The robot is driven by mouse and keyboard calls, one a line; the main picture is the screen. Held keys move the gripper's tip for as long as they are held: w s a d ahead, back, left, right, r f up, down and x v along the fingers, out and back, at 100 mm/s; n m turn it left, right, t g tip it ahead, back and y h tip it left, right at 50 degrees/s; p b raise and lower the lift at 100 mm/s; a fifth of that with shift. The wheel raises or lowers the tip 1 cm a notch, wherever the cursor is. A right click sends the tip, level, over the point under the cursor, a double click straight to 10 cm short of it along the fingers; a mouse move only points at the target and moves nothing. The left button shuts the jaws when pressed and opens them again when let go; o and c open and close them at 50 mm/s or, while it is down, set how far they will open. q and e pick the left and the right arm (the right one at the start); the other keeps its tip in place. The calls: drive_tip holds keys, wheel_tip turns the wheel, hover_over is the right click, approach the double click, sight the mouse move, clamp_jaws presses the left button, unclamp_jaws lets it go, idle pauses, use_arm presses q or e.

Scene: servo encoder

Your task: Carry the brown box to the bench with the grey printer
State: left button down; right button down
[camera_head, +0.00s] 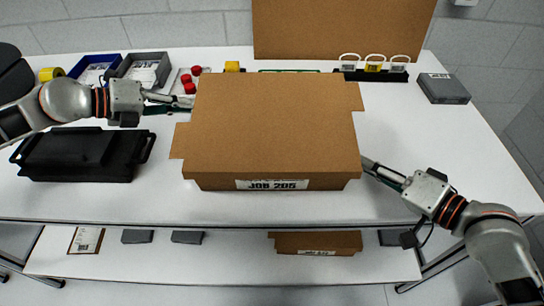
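A large brown box (275,125) with a white label reading "JOB 205" is in front of me, over the middle of a white bench (400,150). I cannot tell whether it rests on the bench or is held just above it. My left gripper (188,104) is at the box's left side, near its back. My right gripper (366,166) is at its right side, near the front corner. Both sets of fingertips meet the box's edges or are partly hidden by it, so their grip is unclear. No clearly recognisable grey printer shows.
A black case (80,155), a blue bin (93,68) and a grey bin (145,70) are at left. A flat dark grey block (443,88) lies at back right. A brown board (340,28) stands behind. A smaller brown box (316,243) is on the lower shelf.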

use_arm(q)
drive_tip(key=shift+d+r, duration=0.1)
drive_tip(key=shift+r, duration=0.05)
use_arm(e)
drive_tip(key=shift+r, duration=0.15)
use_arm(q)
drive_tip(key=c, duration=2.2)
unclamp_jaws()
use_arm(e)
drive_tip(key=c, duration=2.2)
unclamp_jaws()
use_arm(q)
drive_tip(key=shift+o, duration=0.2)
use_arm(e)
drive_tip(key=shift+o, duration=0.2)
